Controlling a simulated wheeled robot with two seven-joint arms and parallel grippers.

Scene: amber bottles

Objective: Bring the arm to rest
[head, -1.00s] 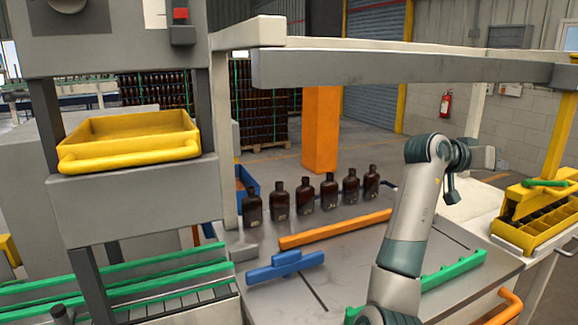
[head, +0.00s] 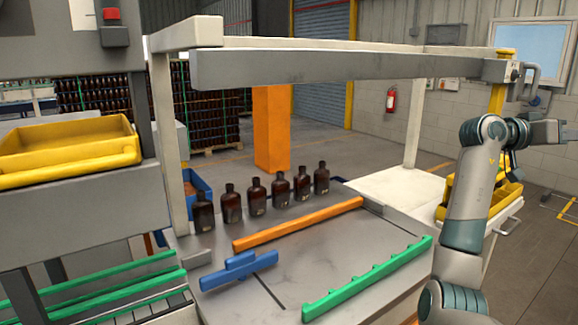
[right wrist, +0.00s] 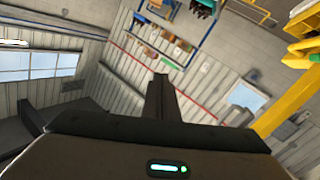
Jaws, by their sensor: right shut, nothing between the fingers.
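My right arm (head: 468,205) rises at the right of the head view, bent at the top, with its hand pointing right at the picture's edge. In the right wrist view my right gripper (right wrist: 159,88) has its fingers together with nothing between them. It is held up in free air, away from the bottles. My left gripper is not in view. Several amber bottles (head: 257,197) stand upright in a row on the grey worktable (head: 335,245).
An orange bar (head: 300,224), a blue block (head: 238,271) and a green notched rail (head: 368,280) lie on the table. A grey beam (head: 340,70) spans above. A yellow crate (head: 450,195) is partly hidden behind my arm. A yellow tray (head: 65,150) is at left.

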